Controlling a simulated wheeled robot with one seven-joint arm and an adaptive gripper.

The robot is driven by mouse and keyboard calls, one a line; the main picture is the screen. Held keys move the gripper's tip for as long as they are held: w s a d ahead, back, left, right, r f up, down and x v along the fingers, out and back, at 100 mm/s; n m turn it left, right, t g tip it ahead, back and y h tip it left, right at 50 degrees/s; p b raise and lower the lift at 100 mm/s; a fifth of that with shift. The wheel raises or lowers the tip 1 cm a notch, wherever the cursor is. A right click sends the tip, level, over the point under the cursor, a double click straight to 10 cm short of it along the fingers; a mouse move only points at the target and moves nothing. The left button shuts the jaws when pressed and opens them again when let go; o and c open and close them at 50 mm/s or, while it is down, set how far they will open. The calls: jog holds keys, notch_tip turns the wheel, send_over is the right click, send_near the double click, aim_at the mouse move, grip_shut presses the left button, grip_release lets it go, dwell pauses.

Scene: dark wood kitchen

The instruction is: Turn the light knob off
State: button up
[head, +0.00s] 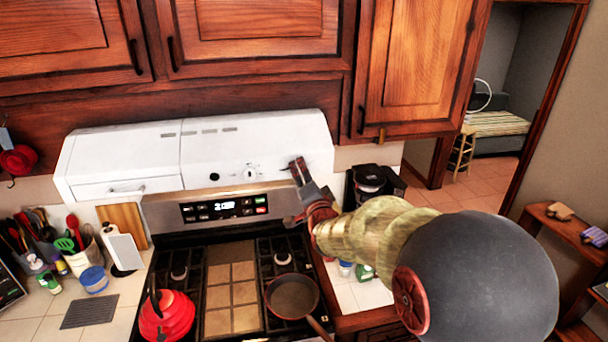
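The white range hood (85,165) hangs under the wooden cabinets, above the stove. Its front carries a dark round knob (214,177) and, to the right, a white knob (250,172) with small markings around it. I cannot read which one is the light knob, nor its setting. My gripper (298,165) is in front of the right end of the hood, to the right of both knobs and apart from them. Its fingertips point up and look close together, with nothing seen between them. Whether they are open or shut is unclear from this angle.
Below are a stove panel (224,208), a red kettle (167,317) and a dark frying pan (293,295). A black coffee maker (370,185) stands behind my arm, on the right. Utensils crowd the left counter. The space before the hood's knobs is clear.

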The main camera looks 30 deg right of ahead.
jog(key=shift+c, duration=1.1)
jog(key=c, duration=0.8)
grip_shut()
jog(key=shift+f+n+b, duration=0.15)
jog(key=shift+n+b, duration=0.15)
jog(key=shift+b, duration=0.4)
jog(key=n+b, duration=1.1)
jog(key=b, duration=0.6)
jog(key=shift+d+b, duration=0.1)
jog(key=shift+b, duration=0.2)
jog(key=shift+n, duration=0.3)
